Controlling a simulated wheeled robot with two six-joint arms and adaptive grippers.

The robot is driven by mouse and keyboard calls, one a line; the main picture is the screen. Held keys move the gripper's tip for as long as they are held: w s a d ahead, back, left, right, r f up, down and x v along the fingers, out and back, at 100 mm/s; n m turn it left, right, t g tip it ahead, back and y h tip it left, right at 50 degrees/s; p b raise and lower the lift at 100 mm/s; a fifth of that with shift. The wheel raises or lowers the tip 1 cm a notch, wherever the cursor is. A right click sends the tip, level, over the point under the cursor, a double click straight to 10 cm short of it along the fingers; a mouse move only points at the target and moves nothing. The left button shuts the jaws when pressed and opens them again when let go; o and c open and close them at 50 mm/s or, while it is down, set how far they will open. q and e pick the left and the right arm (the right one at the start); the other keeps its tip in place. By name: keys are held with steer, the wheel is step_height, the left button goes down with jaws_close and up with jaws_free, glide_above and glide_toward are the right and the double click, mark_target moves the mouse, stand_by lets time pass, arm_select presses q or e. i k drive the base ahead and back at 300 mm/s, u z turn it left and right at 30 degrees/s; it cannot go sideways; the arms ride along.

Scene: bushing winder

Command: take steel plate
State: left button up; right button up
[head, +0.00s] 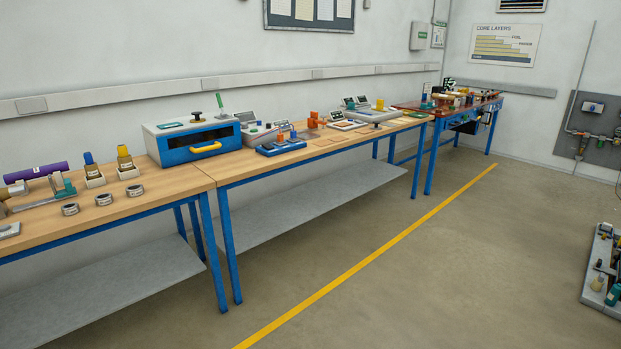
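No steel plate can be made out for certain. A small flat grey piece (9,231) lies at the left edge of the near wooden bench and is cut off by the picture edge; I cannot tell if it is the steel plate. Small flat items (348,125) lie farther along the bench, too small to identify. Neither of my grippers shows in the head view.
Wooden benches (190,181) with blue legs run along the wall. A blue-and-white box (190,140) with a yellow handle stands on them. A red-topped bench (478,108) stands at the far end. The floor (430,270) beside the yellow line (370,258) is clear.

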mark_target(375, 127)
steer(key=i, duration=1.8)
steer(key=z, duration=1.25)
steer(key=i, duration=6.65)
steer(key=u, duration=1.3)
